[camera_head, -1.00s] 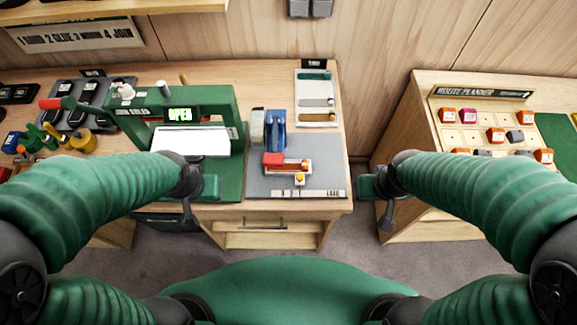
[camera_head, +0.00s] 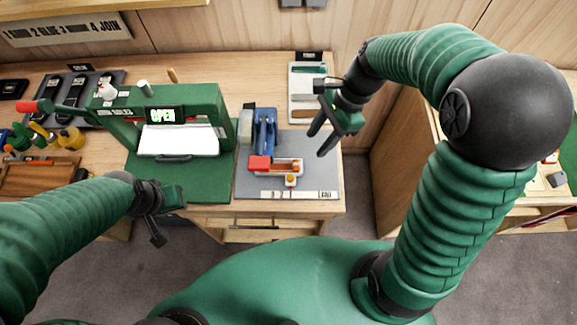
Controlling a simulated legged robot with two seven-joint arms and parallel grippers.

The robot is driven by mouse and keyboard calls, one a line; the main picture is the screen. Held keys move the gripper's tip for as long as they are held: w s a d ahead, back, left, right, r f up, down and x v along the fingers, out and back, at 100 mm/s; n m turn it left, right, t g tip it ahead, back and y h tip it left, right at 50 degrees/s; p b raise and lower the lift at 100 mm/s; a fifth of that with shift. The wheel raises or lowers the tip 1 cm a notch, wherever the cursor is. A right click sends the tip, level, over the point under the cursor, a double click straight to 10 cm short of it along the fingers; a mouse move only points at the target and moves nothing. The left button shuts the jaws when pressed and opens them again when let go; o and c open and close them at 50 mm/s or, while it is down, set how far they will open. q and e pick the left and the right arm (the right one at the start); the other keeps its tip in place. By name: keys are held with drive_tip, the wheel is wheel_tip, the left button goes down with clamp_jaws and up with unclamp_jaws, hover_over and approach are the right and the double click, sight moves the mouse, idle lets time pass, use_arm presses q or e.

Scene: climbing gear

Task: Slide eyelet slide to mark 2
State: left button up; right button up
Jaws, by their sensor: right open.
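A small fixture lies on the grey mat (camera_head: 315,177) of the bench. I cannot tell which part is the eyelet slide. My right gripper (camera_head: 322,138) is open and empty, above and right of the fixture, apart from it. My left gripper (camera_head: 164,215) hangs at the bench's front left, with its jaws unclear.
A green press frame (camera_head: 212,105) with an "OPEN" display and a white sheet (camera_head: 178,140) stands left of the mat. A pale tray (camera_head: 305,108) lies behind the mat. A second bench (camera_head: 400,160) stands right, past a gap. The mat's right part is clear.

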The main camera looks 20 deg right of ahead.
approach(290, 175)
drive_tip(key=x, duration=0.7)
drive_tip(key=shift+s+d+b, duration=0.1)
drive_tip(key=shift+s+b, duration=0.05)
drive_tip(key=shift+b, duration=0.2)
drive_tip(key=shift+s+f, duration=0.2)
drive_tip(key=shift+f, duration=0.45)
drive_tip(key=shift+a, duration=0.35)
drive_tip(key=shift+w+a, duration=0.1)
drive_tip(key=shift+a, duration=0.1)
drive_tip(key=c, duration=0.5)
drive_tip(key=shift+d, duration=0.1)
clamp_jaws()
use_arm(q)
drive_tip(key=shift+s+a+f, duration=0.25)
drive_tip(key=shift+a+f, duration=0.1)
drive_tip(key=shift+a, duration=0.2)
use_arm(e)
drive_tip(key=shift+d, duration=0.2)
use_arm(q)
drive_tip(key=shift+a, duration=0.1)
use_arm(e)
drive_tip(key=shift+w+r, duration=0.15)
drive_tip(key=shift+w, duration=0.05)
